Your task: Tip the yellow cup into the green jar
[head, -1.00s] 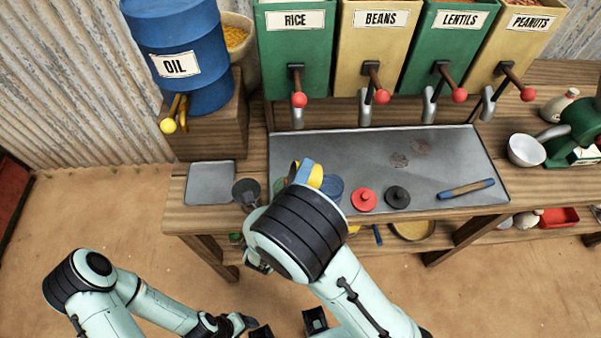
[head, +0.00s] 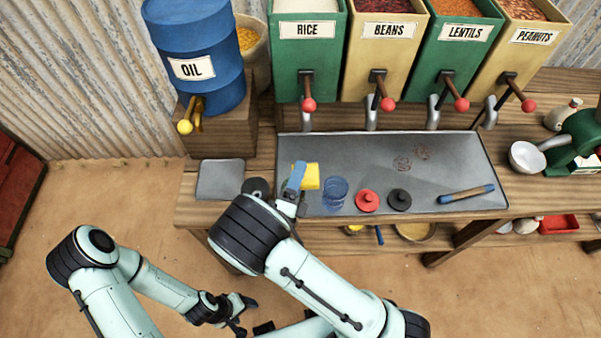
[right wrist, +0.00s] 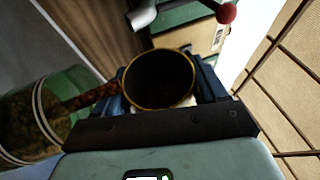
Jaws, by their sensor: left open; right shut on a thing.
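The yellow cup (head: 313,176) is in my right gripper (head: 299,176), held tilted on its side above the left part of the metal tray. In the right wrist view, the cup (right wrist: 158,79) shows its yellow rim and dark inside between the fingers. The green jar (right wrist: 40,118) is beside it at the left, with brown-green contents visible through its wall. A reddish-brown speckled strand (right wrist: 92,98) runs from the cup's rim to the jar. In the head view, my right arm hides the jar. My left gripper (head: 240,312) is open and empty, low in front of the bench.
On the metal tray (head: 440,160), a blue jar (head: 335,192), a red lid (head: 368,200) and a black lid (head: 399,200) stand right of the cup. A blue-ended tool (head: 466,194) lies further right. Dispensers and an oil drum (head: 196,60) line the back.

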